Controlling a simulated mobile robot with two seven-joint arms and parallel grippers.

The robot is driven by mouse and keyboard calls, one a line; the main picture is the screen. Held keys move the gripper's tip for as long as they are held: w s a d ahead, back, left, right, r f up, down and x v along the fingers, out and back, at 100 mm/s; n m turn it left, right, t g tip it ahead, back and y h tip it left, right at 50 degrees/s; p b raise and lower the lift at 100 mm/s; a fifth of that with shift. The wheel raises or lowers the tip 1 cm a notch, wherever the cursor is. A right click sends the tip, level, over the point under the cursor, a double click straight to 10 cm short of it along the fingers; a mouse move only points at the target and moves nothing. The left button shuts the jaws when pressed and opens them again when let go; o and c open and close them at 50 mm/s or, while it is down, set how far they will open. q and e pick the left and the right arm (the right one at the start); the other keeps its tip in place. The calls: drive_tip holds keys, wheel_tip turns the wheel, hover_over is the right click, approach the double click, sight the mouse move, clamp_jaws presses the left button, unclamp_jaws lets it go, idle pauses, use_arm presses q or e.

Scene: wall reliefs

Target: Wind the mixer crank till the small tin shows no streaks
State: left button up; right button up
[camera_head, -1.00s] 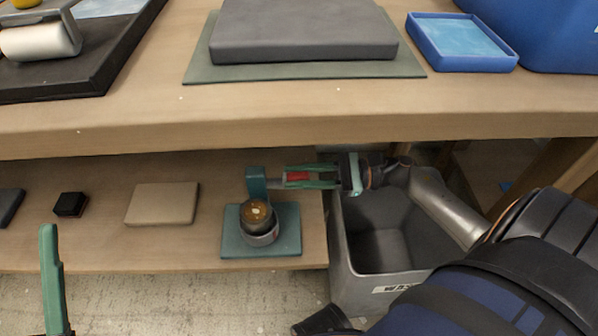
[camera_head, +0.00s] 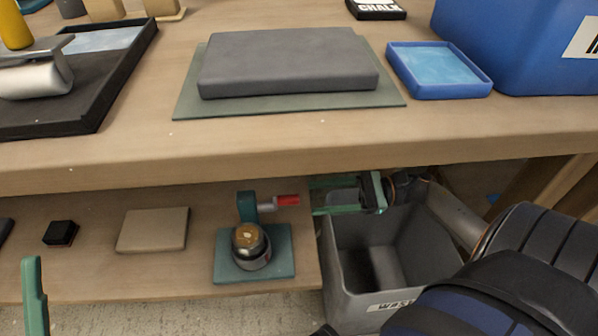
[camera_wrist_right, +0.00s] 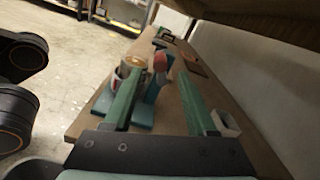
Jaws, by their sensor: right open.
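The mixer stands on the lower shelf, with a teal base plate (camera_head: 284,262) and a teal post (camera_head: 246,206). The small tin (camera_head: 252,259) sits on the plate; its contents look brown-orange with a pale patch in the middle. The crank's red handle (camera_head: 287,199) points right from the post. My right gripper (camera_head: 312,196) is open and empty, its fingertips just right of the handle's end. In the right wrist view the red handle (camera_wrist_right: 160,62) shows ahead between the fingertips. Of my left gripper (camera_head: 34,285) only one green finger shows, at lower left.
A grey waste bin (camera_head: 345,285) stands right of the shelf, below my right arm. A tan block (camera_head: 153,230) and a small black block (camera_head: 61,232) lie left of the mixer.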

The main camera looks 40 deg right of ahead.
drive_tip(key=shift+v, duration=2.75)
